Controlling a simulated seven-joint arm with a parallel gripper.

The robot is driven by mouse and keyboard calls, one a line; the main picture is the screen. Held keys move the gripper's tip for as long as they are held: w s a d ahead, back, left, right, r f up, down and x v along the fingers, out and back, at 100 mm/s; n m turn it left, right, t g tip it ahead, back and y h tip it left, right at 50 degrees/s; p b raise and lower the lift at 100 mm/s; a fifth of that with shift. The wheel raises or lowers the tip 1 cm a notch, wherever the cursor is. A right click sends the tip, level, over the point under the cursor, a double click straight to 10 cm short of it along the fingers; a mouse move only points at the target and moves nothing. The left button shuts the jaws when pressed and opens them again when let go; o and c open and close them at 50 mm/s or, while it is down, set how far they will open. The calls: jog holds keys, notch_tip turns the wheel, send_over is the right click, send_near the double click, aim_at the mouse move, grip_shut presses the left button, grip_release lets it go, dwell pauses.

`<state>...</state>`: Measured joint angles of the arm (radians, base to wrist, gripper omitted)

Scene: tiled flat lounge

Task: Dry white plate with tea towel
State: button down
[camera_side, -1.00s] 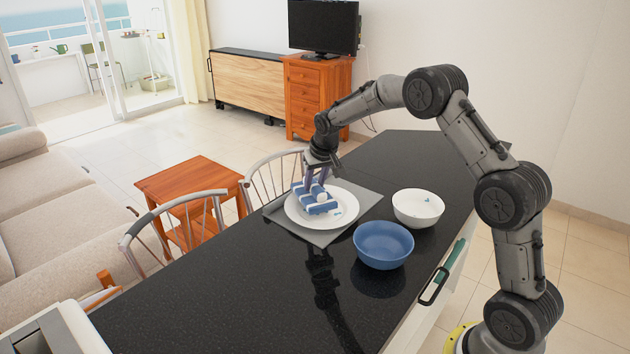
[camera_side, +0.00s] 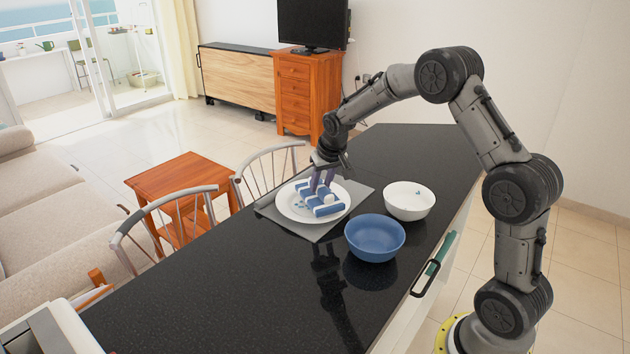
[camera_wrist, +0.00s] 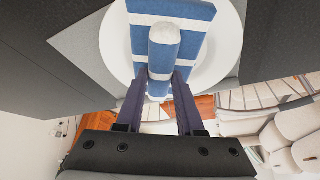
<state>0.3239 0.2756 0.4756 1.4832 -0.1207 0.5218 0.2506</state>
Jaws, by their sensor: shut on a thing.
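The white plate (camera_side: 286,207) lies on a grey mat on the dark counter. The tea towel (camera_side: 318,197), blue with white stripes, lies folded on the plate, right of its middle in the side view. My gripper (camera_side: 324,188) points down over the plate, shut on a rolled or bunched part of the towel. In the wrist view the towel (camera_wrist: 185,10) spreads over the plate (camera_wrist: 228,45), and my gripper (camera_wrist: 160,78) has one finger on each side of the bunched part.
A blue bowl (camera_side: 375,240) and a white bowl (camera_side: 409,201) stand right of the grey mat (camera_side: 318,236). Chairs (camera_side: 165,222) stand along the counter's left edge. The counter's front part (camera_side: 230,300) is clear.

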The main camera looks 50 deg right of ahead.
aim_at(305, 194)
jog(key=shift+s, duration=0.4)
jog(key=shift+w+a, duration=1.5)
jog(key=shift+d+f, duration=0.1)
jog(key=shift+d, duration=2.9)
jog(key=shift+w+a+f, duration=0.15)
jog(key=shift+w+a, duration=1.25)
jog(key=shift+a, duration=0.1)
jog(key=shift+s, duration=2.95)
jog(key=shift+w+a, duration=1.5)
jog(key=shift+w, duration=0.05)
jog(key=shift+d, duration=3)
jog(key=shift+r, duration=1.55)
